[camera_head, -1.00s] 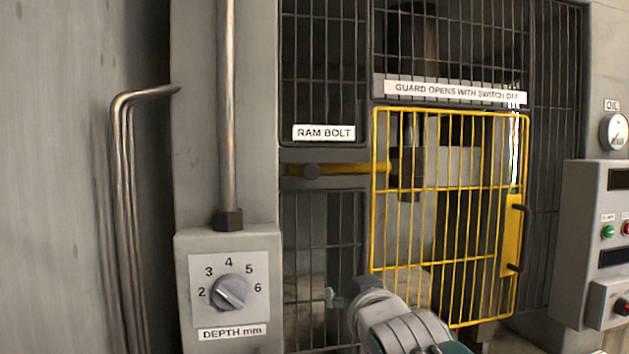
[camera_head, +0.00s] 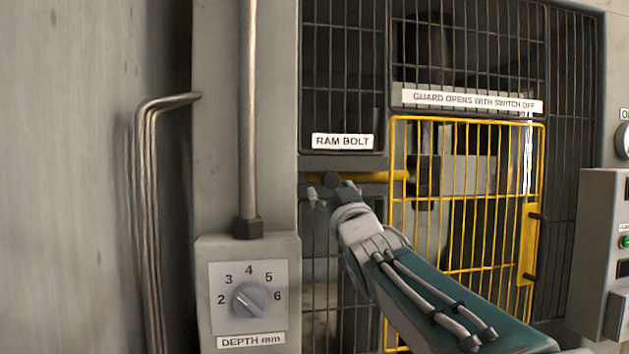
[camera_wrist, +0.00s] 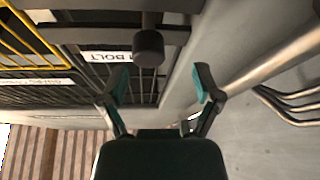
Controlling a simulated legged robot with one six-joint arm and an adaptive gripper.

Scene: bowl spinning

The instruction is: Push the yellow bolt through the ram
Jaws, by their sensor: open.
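My gripper (camera_head: 330,193) is open, just in front of and slightly below the knob in the head view. In the wrist view, which is upside down, the knob (camera_wrist: 148,48) shows ahead between the teal fingertips (camera_wrist: 160,84), nearer the left one. The fingers look apart from it.
The yellow mesh guard (camera_head: 465,268) with its handle stands to the right and looks shut. A depth dial (camera_head: 249,300) points near 5 or 6 on the left pillar. Pipes (camera_head: 150,180) run along the left wall. Dark mesh panels surround the bolt.

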